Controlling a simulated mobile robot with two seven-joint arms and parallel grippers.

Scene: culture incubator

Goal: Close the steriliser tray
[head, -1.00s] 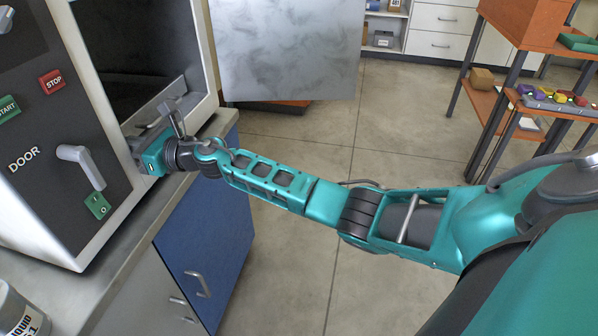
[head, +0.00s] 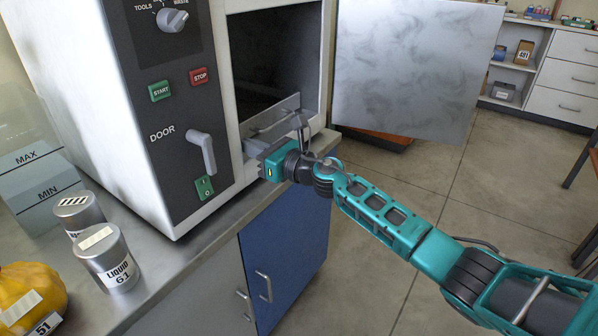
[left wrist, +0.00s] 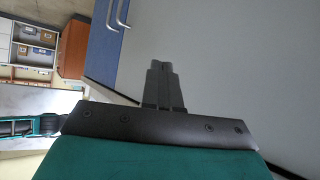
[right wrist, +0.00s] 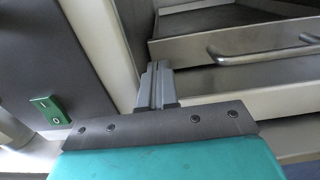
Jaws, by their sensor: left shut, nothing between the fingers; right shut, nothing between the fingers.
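The steriliser tray (head: 272,115) shows as a metal front panel with a bar handle at the bottom of the dark, open chamber. In the right wrist view, the tray's front (right wrist: 182,46), handle and part of its inside show. How far out it stands is hard to tell. My right gripper (head: 260,160) is shut and empty, just below and left of the tray front, by the steriliser's frame. Its fingertips (right wrist: 154,70) show left of the handle; contact is unclear. My left gripper (left wrist: 160,68) is shut and empty in front of the grey cabinet, outside the head view.
The steriliser door (head: 410,70) stands wide open at right. A door lever (head: 202,150) sticks out from the control panel. Two metal cans (head: 108,262) and a yellow object (head: 28,295) stand on the counter at left.

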